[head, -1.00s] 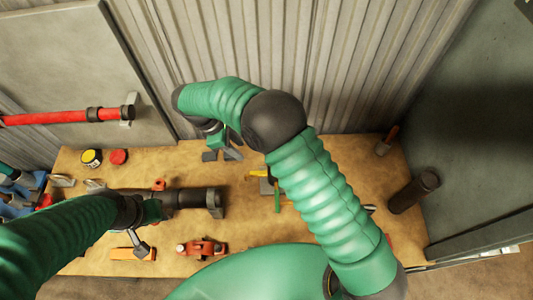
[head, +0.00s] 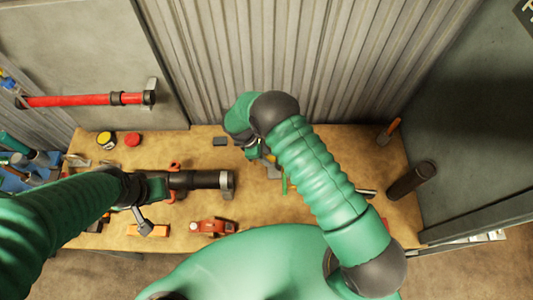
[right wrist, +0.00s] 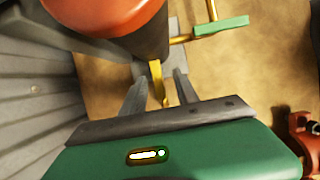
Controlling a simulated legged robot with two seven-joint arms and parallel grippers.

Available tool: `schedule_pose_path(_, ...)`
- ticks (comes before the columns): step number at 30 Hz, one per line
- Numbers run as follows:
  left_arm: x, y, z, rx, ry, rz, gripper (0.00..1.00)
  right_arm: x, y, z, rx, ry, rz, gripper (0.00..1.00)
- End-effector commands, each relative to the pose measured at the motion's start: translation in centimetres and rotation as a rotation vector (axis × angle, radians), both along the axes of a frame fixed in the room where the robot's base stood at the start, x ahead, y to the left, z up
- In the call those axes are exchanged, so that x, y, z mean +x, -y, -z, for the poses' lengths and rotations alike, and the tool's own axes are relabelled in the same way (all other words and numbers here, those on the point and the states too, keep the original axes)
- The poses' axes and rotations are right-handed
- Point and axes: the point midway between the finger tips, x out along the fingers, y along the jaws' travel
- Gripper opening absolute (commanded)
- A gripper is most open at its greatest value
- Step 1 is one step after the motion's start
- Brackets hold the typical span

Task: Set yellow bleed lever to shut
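The yellow bleed lever (right wrist: 156,82) shows in the right wrist view as a narrow upright bar. My right gripper (right wrist: 165,82) is open, with one grey finger on each side of the lever and gaps between. In the head view my right gripper (head: 254,152) is over the back middle of the bench, and its wrist and arm hide most of the fitting. A bit of yellow (head: 270,158) shows beside it. My left gripper (head: 155,188) is at the left end of a dark pipe (head: 205,180); its fingers are not clear.
A green-handled lever (right wrist: 221,26) on a yellow stem is right of the yellow lever. A large orange-red rounded part (right wrist: 105,12) is close at upper left. The bench (head: 330,145) also holds a red clamp-like part (head: 213,227) and a dark cylinder (head: 410,182) at right.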

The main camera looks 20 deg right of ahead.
Motion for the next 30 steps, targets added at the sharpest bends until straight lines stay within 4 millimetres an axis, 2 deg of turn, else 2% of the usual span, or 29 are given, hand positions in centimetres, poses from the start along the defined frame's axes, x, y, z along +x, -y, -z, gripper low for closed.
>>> schedule_pose_path(1,0.0,0.0,0.0,0.000,0.000,-0.001,0.36,0.1,0.2,0.0,0.002,0.000,0.001,0.34)
schedule_pose_path(9,0.0,0.0,0.0,0.000,0.000,0.000,0.36,0.0,1.1,0.1,0.009,0.000,0.002,0.00)
schedule_pose_path(30,0.0,0.0,0.0,0.000,0.000,0.000,0.36,0.1,0.7,-0.1,0.003,0.003,0.001,0.00)
